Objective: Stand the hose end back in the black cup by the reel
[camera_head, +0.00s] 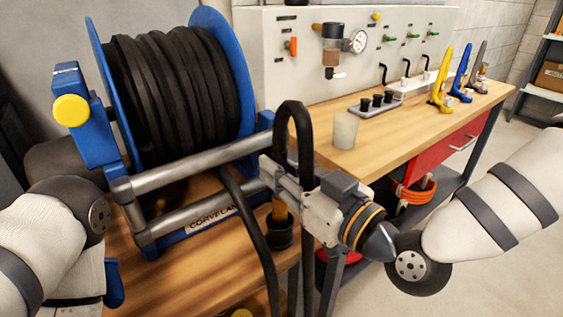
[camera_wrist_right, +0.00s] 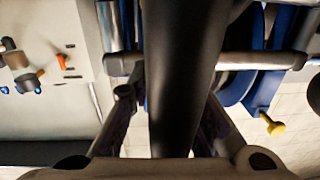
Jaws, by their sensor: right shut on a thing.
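The black hose (camera_head: 297,112) arches up and comes down through my right gripper (camera_head: 275,177), which is shut on it. Below the fingers, the brass-coloured hose end (camera_head: 278,211) points down at the black cup (camera_head: 279,236) by the reel (camera_head: 170,85). Its lower tip is hidden by the cup's rim, so it looks at or inside the mouth; I cannot tell how deep or whether it touches bottom. In the right wrist view the hose (camera_wrist_right: 185,75) runs between both fingers and hides the cup. My left arm shows at the left, its gripper out of view.
The reel's grey tube frame (camera_head: 190,205) stands close left of the cup. A slack hose run (camera_head: 250,215) passes just beside the cup. The wooden bench (camera_head: 390,135) behind carries a frosted beaker (camera_head: 345,130), a tray of black cups (camera_head: 376,103) and coloured tools.

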